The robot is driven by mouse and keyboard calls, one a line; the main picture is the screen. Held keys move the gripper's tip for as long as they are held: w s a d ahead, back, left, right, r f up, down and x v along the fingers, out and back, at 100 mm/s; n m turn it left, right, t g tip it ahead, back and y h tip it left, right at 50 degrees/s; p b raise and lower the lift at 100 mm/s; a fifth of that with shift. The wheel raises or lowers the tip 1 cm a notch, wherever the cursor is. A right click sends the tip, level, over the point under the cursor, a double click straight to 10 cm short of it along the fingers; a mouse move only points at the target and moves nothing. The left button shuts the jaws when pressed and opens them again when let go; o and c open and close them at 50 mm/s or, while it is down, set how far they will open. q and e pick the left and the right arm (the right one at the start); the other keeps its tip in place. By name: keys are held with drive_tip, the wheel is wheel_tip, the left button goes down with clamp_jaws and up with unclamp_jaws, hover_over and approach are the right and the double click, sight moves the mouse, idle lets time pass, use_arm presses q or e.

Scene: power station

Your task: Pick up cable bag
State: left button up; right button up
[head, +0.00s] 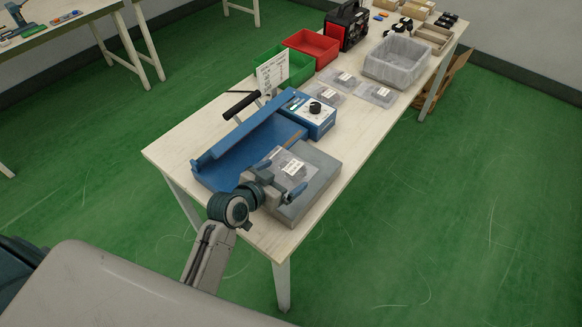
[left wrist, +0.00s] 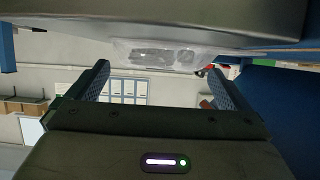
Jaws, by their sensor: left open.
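A clear cable bag (head: 292,158) with a white label lies on a grey block (head: 318,180) at the near end of the table. My left gripper (head: 281,178) is over the near side of this bag, its two fingers spread apart. In the left wrist view the clear bag (left wrist: 160,53) shows beyond the open fingertips of my left gripper (left wrist: 158,70), between them. I cannot tell whether the fingers touch the bag. My gripper hides part of the bag's near side. My right gripper is not in view.
A blue sealing machine (head: 240,150) stands directly left of the block. Behind it are a sign (head: 272,72), a green bin (head: 298,68), a red bin (head: 312,45) and a grey bin (head: 398,62). Several other bags (head: 378,95) lie on the table, with bare tabletop around them.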

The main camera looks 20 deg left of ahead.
sight(290, 171)
use_arm(q)
drive_tip(key=p+x, duration=0.1)
drive_tip(key=x, duration=0.3)
drive_tip(key=shift+r, duration=0.1)
drive_tip(key=shift+a, duration=0.1)
drive_tip(key=shift+c, duration=0.9)
drive_tip(key=c, duration=0.9)
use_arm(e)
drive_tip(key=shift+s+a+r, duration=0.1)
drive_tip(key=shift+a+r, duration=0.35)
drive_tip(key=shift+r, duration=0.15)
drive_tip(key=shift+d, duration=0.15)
